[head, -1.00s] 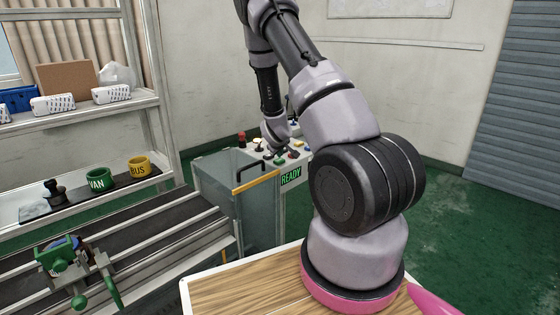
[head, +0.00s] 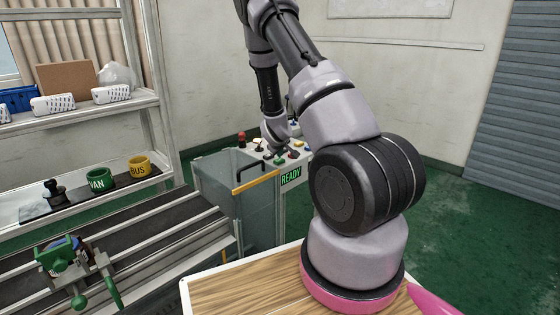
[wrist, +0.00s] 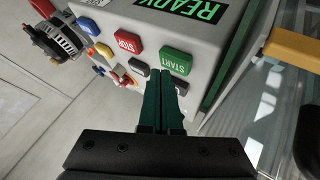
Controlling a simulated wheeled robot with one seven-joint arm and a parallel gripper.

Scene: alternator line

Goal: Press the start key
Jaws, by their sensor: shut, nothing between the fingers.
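The green start key (wrist: 176,61), labelled START, sits on the grey control panel (wrist: 207,57) in the wrist view. My gripper (wrist: 166,72) is shut and empty. Its green fingertips overlap the lower left edge of the key in the wrist view; I cannot tell whether they touch it. In the head view my gripper (head: 279,155) is small and over the panel top, and the key shows only as a small green spot (head: 278,160). A READY sign (head: 291,176) is on the panel front, with green letters.
A red STOP key (wrist: 127,42), a blue key (wrist: 88,25) and a yellow key (wrist: 104,50) share the panel. An alternator (wrist: 53,37) lies beyond them. A glass-walled cabinet (head: 225,200) with a black handle stands left of the panel.

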